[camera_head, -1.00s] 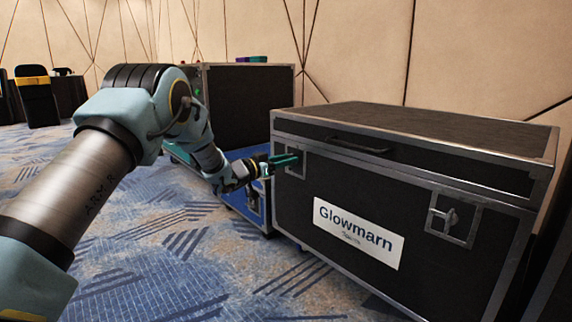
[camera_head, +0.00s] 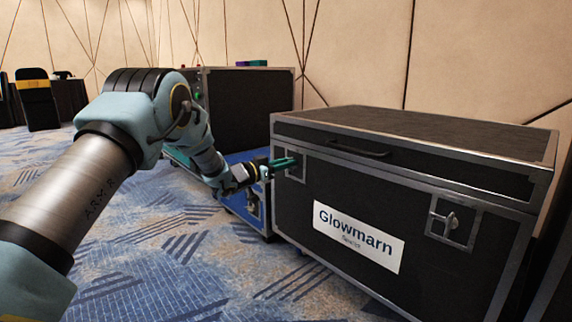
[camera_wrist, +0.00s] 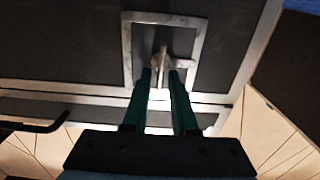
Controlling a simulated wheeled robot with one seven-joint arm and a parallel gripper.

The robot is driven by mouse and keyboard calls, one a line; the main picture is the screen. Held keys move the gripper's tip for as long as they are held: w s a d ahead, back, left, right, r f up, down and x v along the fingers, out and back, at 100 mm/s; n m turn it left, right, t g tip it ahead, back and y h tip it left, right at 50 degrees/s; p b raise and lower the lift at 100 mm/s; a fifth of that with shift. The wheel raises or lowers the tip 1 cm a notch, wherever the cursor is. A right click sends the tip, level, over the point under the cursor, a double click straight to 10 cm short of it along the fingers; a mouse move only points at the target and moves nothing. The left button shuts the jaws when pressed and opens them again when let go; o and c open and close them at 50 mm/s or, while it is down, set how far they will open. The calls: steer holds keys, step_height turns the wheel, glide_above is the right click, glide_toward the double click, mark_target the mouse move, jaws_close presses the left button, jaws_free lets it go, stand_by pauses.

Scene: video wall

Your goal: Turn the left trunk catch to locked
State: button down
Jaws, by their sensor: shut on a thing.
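A black trunk (camera_head: 300,205) with metal edges and a "Glowmarn" label stands on the carpet at the right of the head view. Its left catch (camera_wrist: 160,62) shows in the wrist view as a small metal knob inside a metal frame (camera_wrist: 200,45). My gripper (camera_head: 294,160) is at this left catch, its green fingers (camera_wrist: 161,75) closed to either side of the knob. In the head view the fingers mostly hide the left catch. The right catch (camera_head: 452,220) is in plain view in its own frame.
A handle (camera_head: 358,149) sits on the trunk's front, between the catches; its dark bar also shows in the wrist view (camera_wrist: 35,125). Another dark case (camera_head: 248,105) stands behind at the left. Open carpet (camera_head: 190,255) lies in front.

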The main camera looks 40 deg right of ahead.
steer(key=shift+s+f+m, duration=0.1)
steer(key=shift+m, duration=0.3)
steer(key=shift+s+a+f+m+b, duration=0.15)
steer(key=shift+f+m+b, duration=0.1)
steer(key=shift+m, duration=2.6)
steer(key=shift+s+d+f+m+b, duration=0.15)
steer(key=shift+f+m+b, duration=0.1)
steer(key=shift+m, duration=2.55)
steer(key=shift+s+a+f+m+b, duration=0.15)
steer(key=shift+f+m+b, duration=0.1)
steer(key=shift+m, duration=2.6)
steer(key=c, duration=1)
jaws_free()
steer(key=shift+w+a+p, duration=0.15)
steer(key=shift+a+p, duration=1)
steer(key=shift+a, duration=1.55)
steer(key=shift+w+a+p, duration=0.1)
steer(key=shift+a+p, duration=1.05)
steer(key=shift+a, duration=1.5)
